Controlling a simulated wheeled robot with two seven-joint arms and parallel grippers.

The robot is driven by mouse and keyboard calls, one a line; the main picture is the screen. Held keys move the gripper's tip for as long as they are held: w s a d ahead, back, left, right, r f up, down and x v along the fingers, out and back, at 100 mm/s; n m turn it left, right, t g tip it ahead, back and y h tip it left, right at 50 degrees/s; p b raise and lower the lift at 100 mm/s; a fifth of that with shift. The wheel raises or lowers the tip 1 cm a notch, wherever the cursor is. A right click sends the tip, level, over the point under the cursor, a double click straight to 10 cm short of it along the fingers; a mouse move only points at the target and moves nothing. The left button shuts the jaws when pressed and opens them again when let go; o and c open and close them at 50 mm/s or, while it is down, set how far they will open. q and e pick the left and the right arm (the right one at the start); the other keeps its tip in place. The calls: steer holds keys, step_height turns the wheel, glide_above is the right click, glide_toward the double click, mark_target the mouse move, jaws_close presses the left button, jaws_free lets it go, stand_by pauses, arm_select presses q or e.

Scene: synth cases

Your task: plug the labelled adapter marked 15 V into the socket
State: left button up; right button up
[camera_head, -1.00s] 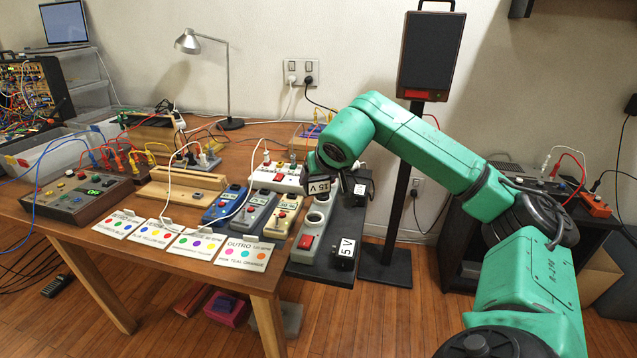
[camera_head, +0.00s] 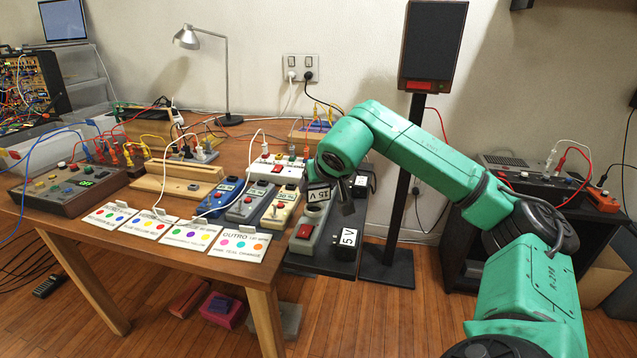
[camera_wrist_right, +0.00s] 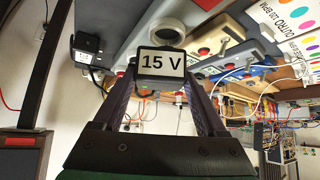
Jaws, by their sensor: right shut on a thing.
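My right gripper (camera_head: 330,192) is shut on the black adapter with the white 15 V label (camera_head: 318,195). In the right wrist view the adapter (camera_wrist_right: 162,63) sits between the two fingertips (camera_wrist_right: 162,78), its label facing the camera. The pale socket unit (camera_head: 312,225), with a red switch, lies on the dark board at the table's right end. Its round socket (camera_wrist_right: 165,35) shows just beyond the adapter in the wrist view. In the head view the adapter and fingers cover much of it. I cannot tell whether they touch. My left gripper is not in view.
A 5 V adapter (camera_head: 345,247) stands on the board's front right, and another labelled adapter (camera_head: 362,185) stands behind. Blue, grey and cream switch units (camera_head: 281,207) stand close on the left. Coloured-dot cards (camera_head: 239,242) line the table front. A speaker stand (camera_head: 400,190) rises right of the board.

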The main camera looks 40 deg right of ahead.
stand_by(0.4)
steer(key=shift+p, duration=0.3)
stand_by(0.4)
steer(key=shift+p, duration=0.3)
stand_by(0.3)
steer(key=shift+r, duration=0.1)
steer(key=shift+f+b, duration=0.6)
steer(key=shift+f, duration=0.7)
